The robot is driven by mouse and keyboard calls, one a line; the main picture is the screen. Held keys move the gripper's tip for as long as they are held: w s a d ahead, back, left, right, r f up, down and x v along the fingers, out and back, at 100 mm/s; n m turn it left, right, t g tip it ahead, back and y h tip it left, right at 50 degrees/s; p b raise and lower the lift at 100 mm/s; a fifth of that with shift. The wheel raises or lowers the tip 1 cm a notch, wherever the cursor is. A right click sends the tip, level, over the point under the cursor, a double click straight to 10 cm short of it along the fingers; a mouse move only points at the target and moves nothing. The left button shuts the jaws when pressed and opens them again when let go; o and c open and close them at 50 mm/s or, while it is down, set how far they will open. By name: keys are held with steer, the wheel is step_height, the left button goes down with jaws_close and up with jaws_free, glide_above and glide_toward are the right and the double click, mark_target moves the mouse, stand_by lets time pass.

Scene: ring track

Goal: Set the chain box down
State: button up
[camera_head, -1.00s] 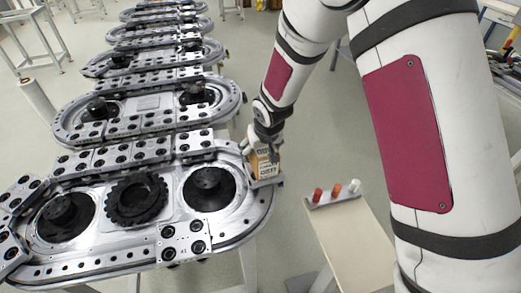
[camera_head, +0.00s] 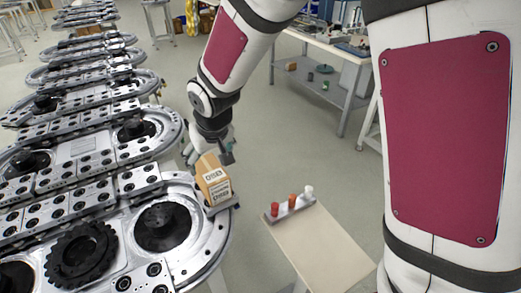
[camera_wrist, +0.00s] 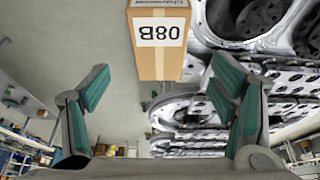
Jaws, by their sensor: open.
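The chain box (camera_head: 213,181) is a brown cardboard box with white labels. In the head view it stands on a small ledge (camera_head: 222,207) at the right end of the nearest ring track (camera_head: 215,235). In the wrist view the box (camera_wrist: 158,55) is at the top middle, with a label on its face, ahead of and between the fingers. My gripper (camera_wrist: 160,90) is open, with its green-padded fingers apart on either side and not touching the box. In the head view my gripper (camera_head: 210,150) is just behind the box, partly hidden.
A beige stand (camera_head: 318,245) to the right carries a tray with red, orange and white small items (camera_head: 292,201). More ring tracks (camera_head: 75,75) run back on the left. A grey workbench (camera_head: 335,60) stands at the back. Floor between tracks and bench is clear.

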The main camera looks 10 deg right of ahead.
steer(key=shift+r, duration=0.1)
steer(key=s+d+r+m, duration=0.1)
steer(key=s+d+r, duration=0.3)
steer(key=d+r, duration=0.4)
steer(key=s+d+r+m, duration=0.1)
steer(key=s+d+r, duration=0.2)
steer(key=s, duration=0.3)
steer(key=s+d+r+m+h, duration=0.1)
steer(key=s+d+r, duration=0.3)
steer(key=s, duration=0.3)
steer(key=s+d+r+t, duration=0.1)
steer(key=s+d+r, duration=0.2)
steer(key=s, duration=0.4)
steer(key=shift+s+d+r+m, duration=0.15)
steer(key=shift+d+r+m, duration=0.05)
steer(key=shift+d+m, duration=0.2)
